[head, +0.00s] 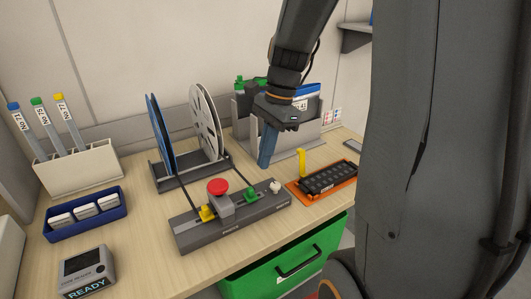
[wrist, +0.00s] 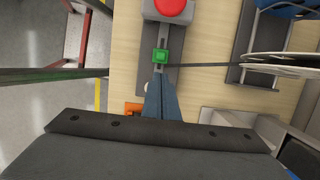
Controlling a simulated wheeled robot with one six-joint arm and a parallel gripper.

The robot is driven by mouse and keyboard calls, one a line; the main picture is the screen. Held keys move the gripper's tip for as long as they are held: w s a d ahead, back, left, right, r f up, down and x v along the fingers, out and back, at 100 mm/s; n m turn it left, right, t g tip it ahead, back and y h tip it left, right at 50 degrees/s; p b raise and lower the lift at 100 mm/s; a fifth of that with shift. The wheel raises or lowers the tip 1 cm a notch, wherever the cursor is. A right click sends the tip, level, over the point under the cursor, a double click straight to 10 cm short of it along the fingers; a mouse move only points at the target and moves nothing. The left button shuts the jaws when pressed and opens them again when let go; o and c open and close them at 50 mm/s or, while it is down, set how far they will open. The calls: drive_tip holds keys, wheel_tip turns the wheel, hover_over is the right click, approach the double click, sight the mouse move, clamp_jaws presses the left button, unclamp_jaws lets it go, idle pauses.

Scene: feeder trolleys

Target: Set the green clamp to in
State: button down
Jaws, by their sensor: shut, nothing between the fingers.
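The green clamp (head: 251,194) sits on the right part of a long grey splicing block (head: 232,229), right of a red button (head: 217,187). A dark tape strip runs to the clamp from the reel behind. In the wrist view the green clamp (wrist: 160,56) lies just beyond the fingertips, below the red button (wrist: 172,8). My gripper (head: 265,164) has blue fingers, shut and empty, pointing down behind and above the block's right end. In the wrist view my gripper (wrist: 158,82) appears apart from the clamp, though the height gap is hard to judge.
A yellow clamp (head: 207,214) sits left of the button, and a pale knob (head: 275,186) at the block's right end. Two reels (head: 206,125) stand behind. An orange tray (head: 322,188) with a yellow upright piece lies right. A green drawer (head: 285,266) is below the table.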

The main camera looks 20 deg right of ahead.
sight(256, 195)
drive_tip(key=x, duration=0.6)
drive_tip(key=shift+f+p, duration=0.35)
drive_tip(key=shift+s, duration=0.1)
